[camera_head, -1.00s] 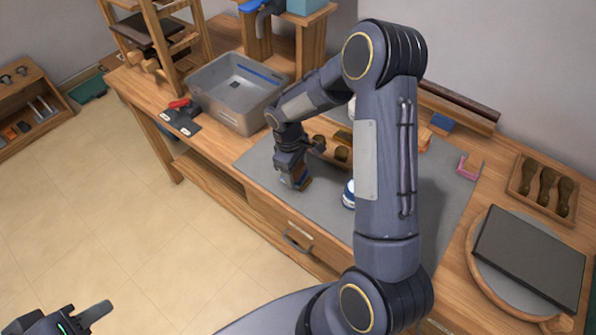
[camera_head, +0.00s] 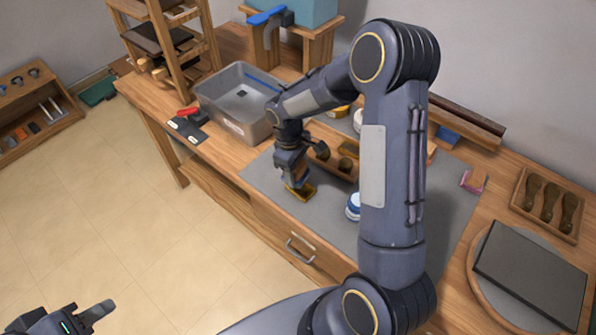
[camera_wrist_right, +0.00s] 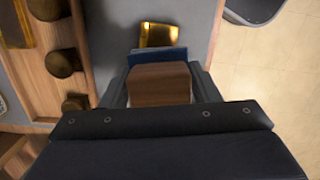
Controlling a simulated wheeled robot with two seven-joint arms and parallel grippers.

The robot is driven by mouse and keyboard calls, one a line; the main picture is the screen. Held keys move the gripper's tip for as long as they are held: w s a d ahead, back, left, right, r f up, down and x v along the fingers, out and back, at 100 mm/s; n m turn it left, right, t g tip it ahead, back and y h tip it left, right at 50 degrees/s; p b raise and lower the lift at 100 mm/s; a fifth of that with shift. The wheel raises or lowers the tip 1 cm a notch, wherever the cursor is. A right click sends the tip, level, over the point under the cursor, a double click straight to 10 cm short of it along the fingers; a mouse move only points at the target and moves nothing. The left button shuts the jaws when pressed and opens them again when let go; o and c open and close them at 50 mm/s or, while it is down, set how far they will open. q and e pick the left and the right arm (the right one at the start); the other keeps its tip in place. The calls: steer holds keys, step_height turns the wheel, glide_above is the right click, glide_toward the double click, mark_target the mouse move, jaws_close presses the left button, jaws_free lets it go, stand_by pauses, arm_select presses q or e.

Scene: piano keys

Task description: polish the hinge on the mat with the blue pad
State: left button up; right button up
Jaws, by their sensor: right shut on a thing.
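My right gripper (camera_head: 295,180) is shut on a wooden block (camera_wrist_right: 160,84) with a blue pad (camera_wrist_right: 157,57) on its far side. The brass hinge (camera_head: 304,192) lies on the grey mat (camera_head: 262,180), close to the pad. It also shows in the right wrist view (camera_wrist_right: 160,35), just beyond the pad, its near part hidden by the pad. Whether the pad touches it I cannot tell. My left gripper (camera_head: 88,318) is at the bottom left over the floor, far from the bench, partly cut off by the frame edge.
A wooden tray (camera_wrist_right: 42,75) with dark round knobs stands beside the hinge. A blue-and-white round item (camera_head: 353,207) is on the mat to the right. A grey bin (camera_head: 232,122) stands at the left of the mat. My right arm hides the mat's middle.

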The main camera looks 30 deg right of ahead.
mark_target(298, 166)
step_height(298, 166, up, 3)
steer(key=shift+s+f+p, duration=0.1)
steer(key=shift+p, duration=0.5)
steer(key=shift+r, duration=0.25)
